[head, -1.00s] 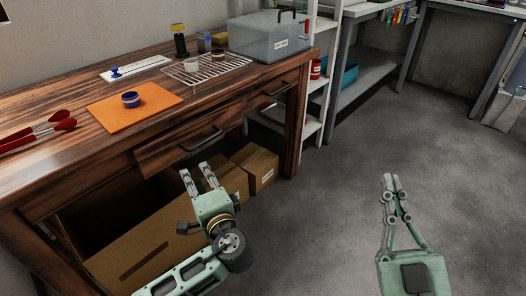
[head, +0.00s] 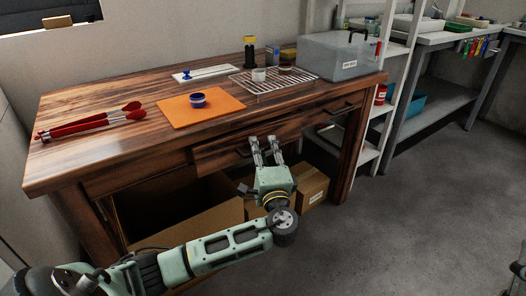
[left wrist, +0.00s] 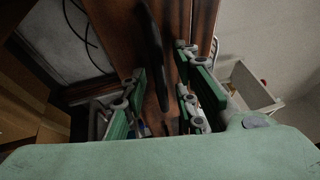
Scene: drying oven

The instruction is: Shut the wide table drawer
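The wide table drawer (head: 215,159) is in the front of the wooden table, below the tabletop. Its front stands out a little from the panels beside it. My left gripper (head: 264,142) is at the drawer front, with its two fingers apart and pointing at it. In the left wrist view the dark drawer handle (left wrist: 153,45) runs between the open fingers (left wrist: 160,95). I cannot tell whether a finger touches it. The handle (head: 243,152) is partly hidden in the head view. A sliver at the lower right edge may be my right gripper (head: 519,270); its fingers cannot be made out.
On the tabletop (head: 110,87) are red-handled tongs (head: 90,121), an orange mat (head: 202,110) with a blue ring-shaped item, a wire rack (head: 275,80) and a grey lidded box (head: 340,55). Cardboard boxes (head: 312,187) stand under the table. The floor at right is clear.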

